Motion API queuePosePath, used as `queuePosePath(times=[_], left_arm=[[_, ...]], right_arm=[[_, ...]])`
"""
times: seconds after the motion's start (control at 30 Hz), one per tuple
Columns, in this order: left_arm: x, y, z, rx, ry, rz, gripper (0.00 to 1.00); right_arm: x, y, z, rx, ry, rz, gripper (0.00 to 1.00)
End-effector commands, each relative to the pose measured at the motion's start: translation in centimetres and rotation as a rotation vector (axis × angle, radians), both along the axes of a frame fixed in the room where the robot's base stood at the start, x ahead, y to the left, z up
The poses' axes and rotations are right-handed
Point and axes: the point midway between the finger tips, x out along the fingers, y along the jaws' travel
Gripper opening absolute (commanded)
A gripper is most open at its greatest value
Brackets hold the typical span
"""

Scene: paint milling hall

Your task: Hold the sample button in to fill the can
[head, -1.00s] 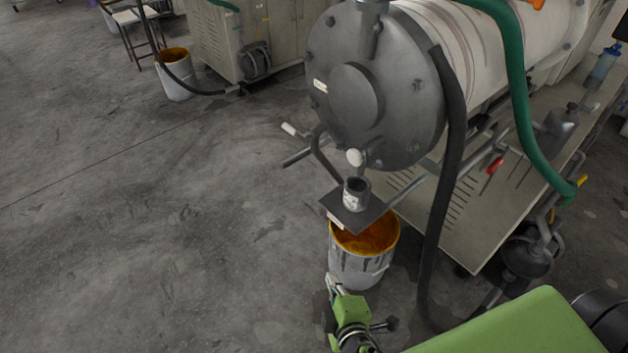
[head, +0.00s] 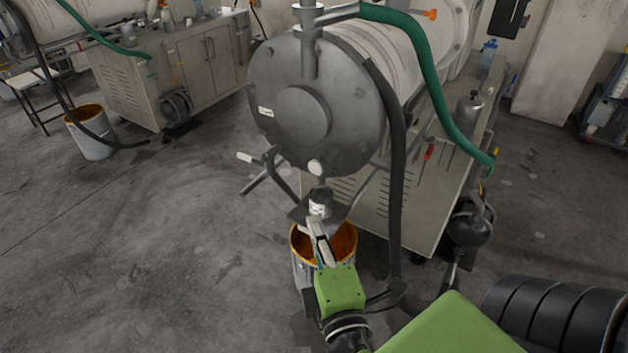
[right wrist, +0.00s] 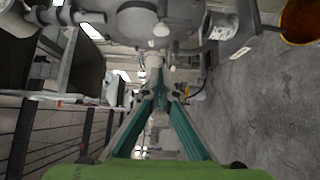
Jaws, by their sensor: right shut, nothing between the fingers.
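The sample button (head: 316,167) is a round white knob low on the grey mill end plate (head: 270,100); it also shows in the right wrist view (right wrist: 161,29). The small can (head: 319,196) stands on a dark shelf (head: 299,214) below the button; what is inside it cannot be told. My right gripper (head: 316,224) is shut and empty. In the head view its tips overlap the can's lower front, below the button. In the right wrist view the closed fingertips (right wrist: 154,62) point toward the button, apart from it in the picture. My left gripper is not in view.
An orange-stained bucket (head: 345,242) stands under the shelf, partly behind my right gripper. A lever with a white grip (head: 245,157) sticks out left of the button. A black hose (head: 397,190) hangs at the right. The floor to the left is open.

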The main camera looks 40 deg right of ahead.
Motion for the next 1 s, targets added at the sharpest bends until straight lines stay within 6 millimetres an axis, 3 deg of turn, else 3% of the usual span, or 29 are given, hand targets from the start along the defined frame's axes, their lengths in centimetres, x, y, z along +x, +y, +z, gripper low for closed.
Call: queuePosePath(times=[0.27, 0.7, 1.0], left_arm=[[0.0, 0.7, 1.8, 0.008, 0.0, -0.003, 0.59], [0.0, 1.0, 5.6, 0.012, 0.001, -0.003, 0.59], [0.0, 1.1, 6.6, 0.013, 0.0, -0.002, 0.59]], right_arm=[[2.2, -0.9, 0.5, -0.003, -0.003, 0.001, 0.0], [9.7, -4.4, 0.5, -0.004, 0.0, 0.0, 0.0], [10.7, -7.3, 0.1, 0.0, 0.0, 0.001, 0.0]])
